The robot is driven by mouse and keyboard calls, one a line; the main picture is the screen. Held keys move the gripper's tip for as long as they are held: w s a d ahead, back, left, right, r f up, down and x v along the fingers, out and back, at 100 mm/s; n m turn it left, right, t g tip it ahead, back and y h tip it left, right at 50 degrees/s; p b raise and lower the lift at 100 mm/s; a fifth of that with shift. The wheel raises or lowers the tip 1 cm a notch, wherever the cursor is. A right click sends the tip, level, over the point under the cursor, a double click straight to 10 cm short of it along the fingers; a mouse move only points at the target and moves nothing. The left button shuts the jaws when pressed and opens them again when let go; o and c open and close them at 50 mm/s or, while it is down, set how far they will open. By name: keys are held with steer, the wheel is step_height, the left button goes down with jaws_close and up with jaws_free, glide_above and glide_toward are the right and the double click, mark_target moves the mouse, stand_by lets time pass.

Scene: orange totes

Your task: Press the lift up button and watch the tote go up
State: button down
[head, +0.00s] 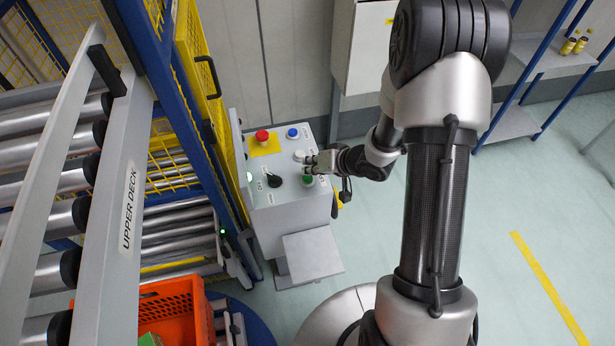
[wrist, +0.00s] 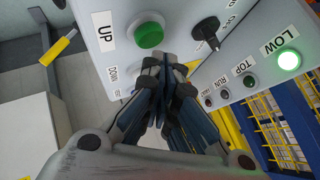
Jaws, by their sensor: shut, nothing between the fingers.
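The control box (head: 288,205) stands beside the lift frame. Its green button (wrist: 149,33) sits by a label reading UP (wrist: 103,30); it also shows in the head view (head: 308,180). A label reading DOWN (wrist: 112,75) is close by, next to a white button that my gripper partly hides. My gripper (wrist: 168,62) is shut and empty, its tips over the panel close to the green button; I cannot tell whether they touch the panel. In the head view my gripper (head: 307,164) is between the white and green buttons. The orange tote (head: 170,312) is low at the bottom left.
The LOW lamp (wrist: 289,60) glows green; the TOP lamp (wrist: 250,82) is dark. A black rotary switch (head: 274,181), a red button (head: 262,136) and a blue button (head: 292,133) share the panel. The upper deck rollers (head: 60,220) are at the left.

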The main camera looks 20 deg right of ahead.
steer(key=shift+f, duration=0.15)
steer(key=shift+f, duration=0.25)
